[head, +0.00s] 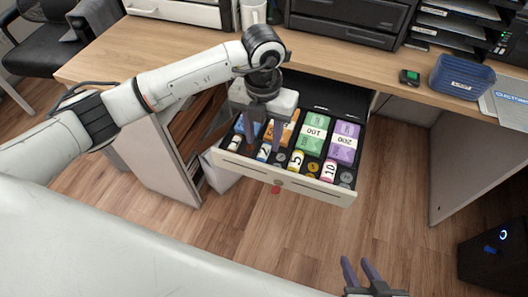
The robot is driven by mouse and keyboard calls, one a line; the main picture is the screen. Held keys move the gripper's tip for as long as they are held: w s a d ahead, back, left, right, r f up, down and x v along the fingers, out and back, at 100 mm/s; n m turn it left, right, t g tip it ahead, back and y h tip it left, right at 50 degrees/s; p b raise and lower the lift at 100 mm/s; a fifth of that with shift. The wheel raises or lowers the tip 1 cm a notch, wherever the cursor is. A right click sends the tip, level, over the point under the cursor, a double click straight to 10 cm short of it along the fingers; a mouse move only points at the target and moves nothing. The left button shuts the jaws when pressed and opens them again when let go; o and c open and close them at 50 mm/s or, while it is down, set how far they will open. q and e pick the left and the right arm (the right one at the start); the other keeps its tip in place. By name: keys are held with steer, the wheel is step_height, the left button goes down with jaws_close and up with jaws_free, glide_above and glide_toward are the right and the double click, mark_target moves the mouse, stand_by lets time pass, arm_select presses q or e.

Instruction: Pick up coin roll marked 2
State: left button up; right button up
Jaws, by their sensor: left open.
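The coin roll marked 2 (264,153) has a blue and white label and lies in the front part of the open cash drawer (285,182). My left gripper (263,145) is over the drawer, pointing down, with its dark fingers apart. The roll shows between and just below the fingertips; I cannot tell how far above it they are. My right gripper (361,268) is at the bottom edge of the view, open and empty, away from the drawer.
Other coin rolls lie beside it: one at the left (236,142), one marked 5 (296,160) and one marked 10 (328,170). Behind are orange, green (312,133) and purple (344,143) note bundles. The wooden counter (400,62) holds a blue basket (461,76).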

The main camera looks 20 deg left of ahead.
mark_target(264, 151)
arm_select(q)
step_height(264, 151, down, 4)
steer(key=shift+d+f, duration=0.1)
steer(key=shift+f, duration=0.05)
jaws_close()
stand_by(0.8)
